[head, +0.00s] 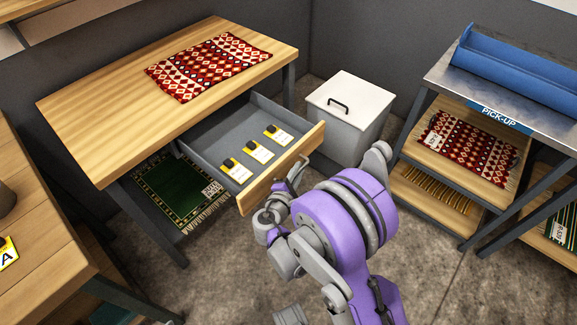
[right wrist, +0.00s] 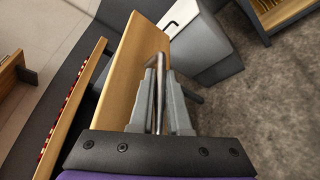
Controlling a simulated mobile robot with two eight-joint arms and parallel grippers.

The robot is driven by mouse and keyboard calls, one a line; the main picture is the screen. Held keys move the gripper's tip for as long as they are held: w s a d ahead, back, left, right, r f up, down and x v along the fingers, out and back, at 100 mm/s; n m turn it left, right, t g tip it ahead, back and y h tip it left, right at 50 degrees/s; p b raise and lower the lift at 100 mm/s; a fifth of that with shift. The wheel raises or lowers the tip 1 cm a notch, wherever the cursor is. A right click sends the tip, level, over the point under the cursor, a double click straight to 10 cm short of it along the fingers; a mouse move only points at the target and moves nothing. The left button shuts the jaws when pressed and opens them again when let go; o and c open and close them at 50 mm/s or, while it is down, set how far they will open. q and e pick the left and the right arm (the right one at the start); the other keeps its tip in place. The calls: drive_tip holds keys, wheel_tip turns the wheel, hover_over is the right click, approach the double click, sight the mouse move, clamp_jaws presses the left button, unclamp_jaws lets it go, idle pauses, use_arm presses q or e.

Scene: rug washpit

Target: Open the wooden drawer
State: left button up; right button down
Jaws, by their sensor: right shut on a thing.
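The wooden drawer (head: 308,146) stands pulled out from under the wooden table, with its grey inside showing. Several yellow-and-white tags with black tops, or at least three, (head: 260,153) lie in it. My right gripper (head: 284,190) is at the drawer's front face, shut on the metal handle (head: 297,173). In the right wrist view the handle (right wrist: 159,66) passes between the two grey fingers of the gripper (right wrist: 161,84), beside the drawer's wooden front (right wrist: 127,70). My left gripper is not in view.
A red patterned rug (head: 208,66) lies on the wooden table (head: 115,95). A green rug (head: 178,190) lies on a shelf below. A white-lidded grey bin (head: 345,120) stands right of the drawer. A pick-up rack (head: 440,75) stands at right, with bare floor between.

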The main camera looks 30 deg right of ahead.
drive_tip(key=shift+s+d, duration=0.15)
drive_tip(key=shift+s, duration=0.3)
drive_tip(key=c, duration=0.9)
unclamp_jaws()
drive_tip(key=v, duration=1)
drive_tip(key=shift+s+a+r+p, duration=0.2)
drive_tip(key=shift+s+a+p, duration=0.05)
drive_tip(key=shift+s+p, duration=0.1)
